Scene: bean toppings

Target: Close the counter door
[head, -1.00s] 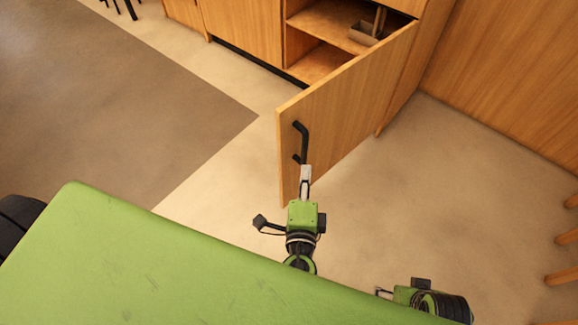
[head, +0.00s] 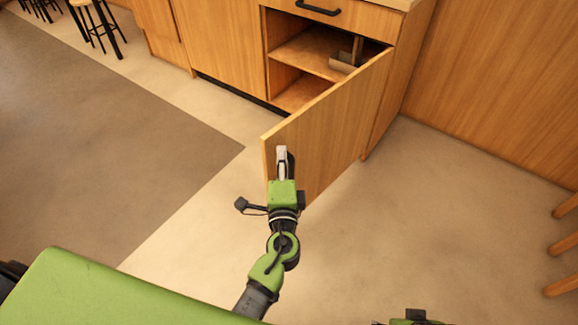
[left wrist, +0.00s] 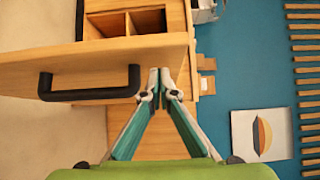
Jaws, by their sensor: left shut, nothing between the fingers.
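The counter door (head: 335,130) is a wooden panel standing wide open from the counter cabinet (head: 225,45), hinged at its right side. My left gripper (head: 282,150) is shut and empty, in front of the door's face near its free edge. In the left wrist view its fingertips (left wrist: 160,74) are together close to the door panel (left wrist: 110,52); I cannot tell if they touch it. The door's black handle (left wrist: 90,94) lies left of the fingers, not between them. In the head view my gripper mostly hides the handle. Of my right arm only a sliver shows at the bottom edge.
The open cabinet has a shelf (head: 305,58) with a small box (head: 345,62). A drawer with a black handle (head: 318,8) is above. A wooden wall (head: 500,80) and slats (head: 565,240) stand at right. Stools (head: 98,25) are far left. Floor around the door is clear.

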